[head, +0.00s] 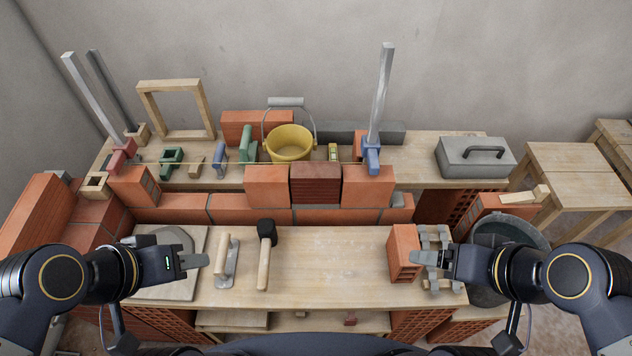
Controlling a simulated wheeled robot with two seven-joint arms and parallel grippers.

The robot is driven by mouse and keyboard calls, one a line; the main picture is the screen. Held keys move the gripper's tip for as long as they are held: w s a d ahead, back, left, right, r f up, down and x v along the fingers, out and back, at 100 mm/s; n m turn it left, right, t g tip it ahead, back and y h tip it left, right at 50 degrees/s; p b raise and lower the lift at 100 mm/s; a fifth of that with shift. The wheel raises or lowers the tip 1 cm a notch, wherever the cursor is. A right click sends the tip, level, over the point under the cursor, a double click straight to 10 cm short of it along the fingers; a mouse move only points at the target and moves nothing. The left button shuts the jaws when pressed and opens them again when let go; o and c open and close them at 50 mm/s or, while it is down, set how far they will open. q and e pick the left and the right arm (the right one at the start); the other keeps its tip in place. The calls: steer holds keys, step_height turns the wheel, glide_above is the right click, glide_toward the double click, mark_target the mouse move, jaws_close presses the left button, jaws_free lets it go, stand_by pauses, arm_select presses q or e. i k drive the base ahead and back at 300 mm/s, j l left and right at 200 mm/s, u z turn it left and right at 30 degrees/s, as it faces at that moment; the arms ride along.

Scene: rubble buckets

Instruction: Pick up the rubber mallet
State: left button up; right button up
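The rubber mallet (264,262) lies on the wooden bench top (330,270), left of its middle. Its black head (266,228) points to the back and its pale wooden handle points toward me. My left gripper (200,261) is to the left of the mallet, apart from it, with a trowel-like float between them. My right gripper (420,258) is at the right end of the bench, in front of or beside an upright red brick; contact cannot be told. The fingers of each gripper overlap from this view, so their opening is unclear.
A float with a wooden handle (224,258) lies just left of the mallet. A mortar board (165,290) is at the left. The red brick (402,250) and dark bucket (505,240) are at the right. A brick wall (250,212) stands behind. The bench middle is clear.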

mark_target(266, 228)
steer(key=j+u, duration=0.2)
steer(key=j, duration=0.35)
steer(key=i+j+u, duration=0.2)
steer(key=j, duration=0.3)
steer(key=j+u, duration=0.2)
steer(key=j, duration=0.35)
